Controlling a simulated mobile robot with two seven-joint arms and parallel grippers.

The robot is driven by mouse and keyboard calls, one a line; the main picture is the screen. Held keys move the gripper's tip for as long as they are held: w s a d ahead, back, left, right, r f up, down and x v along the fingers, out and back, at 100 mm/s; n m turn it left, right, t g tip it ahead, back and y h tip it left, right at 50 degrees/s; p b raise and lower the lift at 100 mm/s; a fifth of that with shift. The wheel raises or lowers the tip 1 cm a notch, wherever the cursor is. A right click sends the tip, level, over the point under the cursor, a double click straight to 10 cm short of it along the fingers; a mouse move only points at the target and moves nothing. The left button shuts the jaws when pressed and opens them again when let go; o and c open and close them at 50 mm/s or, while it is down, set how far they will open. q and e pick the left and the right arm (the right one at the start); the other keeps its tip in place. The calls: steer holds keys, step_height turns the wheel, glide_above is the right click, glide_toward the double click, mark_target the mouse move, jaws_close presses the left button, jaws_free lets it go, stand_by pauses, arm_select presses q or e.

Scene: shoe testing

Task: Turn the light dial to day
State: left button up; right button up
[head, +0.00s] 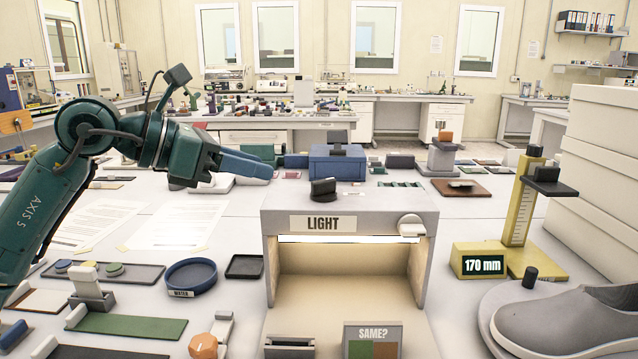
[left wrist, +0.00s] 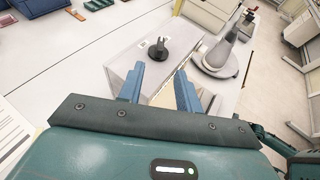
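The grey light box (head: 348,222) with a LIGHT label stands in the middle of the table. A black knob (head: 323,190), the light dial, sits on its top. The dial also shows in the left wrist view (left wrist: 159,48), beyond my fingertips, with small pale marks near it; its setting is too small to read. My left gripper (head: 255,160) is above and left of the box, apart from the dial. Its two blue fingers (left wrist: 160,78) are spread with nothing between them.
A white round knob (head: 411,226) is on the box's front right. A yellow height gauge (head: 517,215) and grey shoe (head: 570,315) stand to the right. A blue case (head: 337,165) is behind the box. A blue dish (head: 191,275) and trays lie left.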

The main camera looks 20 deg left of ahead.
mark_target(315, 181)
arm_select(q)
steer(key=p+x, duration=0.1)
steer(key=x, duration=1)
steer(key=shift+w+d+f, duration=0.1)
steer(key=shift+d+f, duration=0.05)
steer(key=shift+d, duration=0.05)
jaws_close()
